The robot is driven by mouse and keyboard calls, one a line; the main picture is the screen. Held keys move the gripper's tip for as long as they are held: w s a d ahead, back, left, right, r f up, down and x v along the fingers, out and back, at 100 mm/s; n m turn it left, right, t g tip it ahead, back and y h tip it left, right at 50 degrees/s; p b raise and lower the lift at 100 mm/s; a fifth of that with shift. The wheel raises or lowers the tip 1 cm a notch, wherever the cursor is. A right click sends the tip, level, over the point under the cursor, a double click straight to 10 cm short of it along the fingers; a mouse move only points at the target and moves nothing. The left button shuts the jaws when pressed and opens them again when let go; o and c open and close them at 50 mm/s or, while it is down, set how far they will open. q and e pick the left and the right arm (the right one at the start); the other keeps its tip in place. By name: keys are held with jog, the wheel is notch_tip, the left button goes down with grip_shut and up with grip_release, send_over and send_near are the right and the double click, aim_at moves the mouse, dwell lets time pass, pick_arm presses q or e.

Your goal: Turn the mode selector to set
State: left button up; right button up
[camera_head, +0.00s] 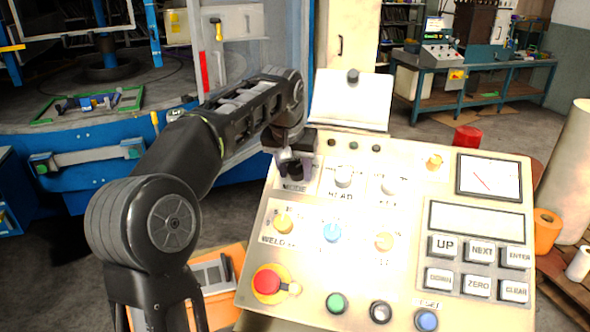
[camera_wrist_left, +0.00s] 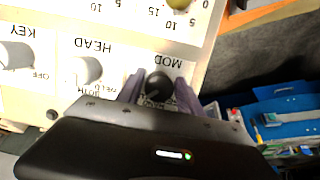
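The mode selector is a round black knob (camera_wrist_left: 158,86) on the cream control panel (camera_head: 400,292), beside printed letters reading MOD in the left wrist view. In the head view my left gripper (camera_head: 294,172) is over the panel's upper left corner, just above the MODE label, and mostly covers the knob. In the left wrist view the two fingers of my left gripper (camera_wrist_left: 160,88) stand apart, one on each side of the knob. I cannot tell whether they touch it. The knob's setting marks are mostly hidden. My right gripper is in neither view.
The white HEAD knob (camera_head: 343,177) and KEY knob (camera_head: 388,185) sit right of the mode selector. Yellow, blue and orange knobs form the row below. A red stop button (camera_head: 267,282) is at the panel's lower left. A tilted white board (camera_head: 350,100) stands behind the panel.

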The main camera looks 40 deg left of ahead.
pick_arm(q)
grip_shut()
jog(key=shift+n, duration=0.4)
jog(key=n, duration=0.3)
jog(key=shift+t+h, duration=0.3)
jog(key=shift+h, duration=0.1)
jog(key=n, duration=0.4)
jog(key=shift+w+d+t+h+b, duration=0.1)
jog(key=shift+t+h+b, duration=0.2)
jog(key=shift+h+b, duration=0.1)
jog(key=n+t+b, duration=0.1)
jog(key=n, duration=0.3)
jog(key=shift+n, duration=0.3)
jog(key=n+t+b, duration=0.1)
jog(key=n, duration=0.3)
jog(key=shift+w+r+n, duration=0.1)
jog(key=shift+n, duration=0.3)
jog(key=shift+o, duration=1.8)
grip_release()
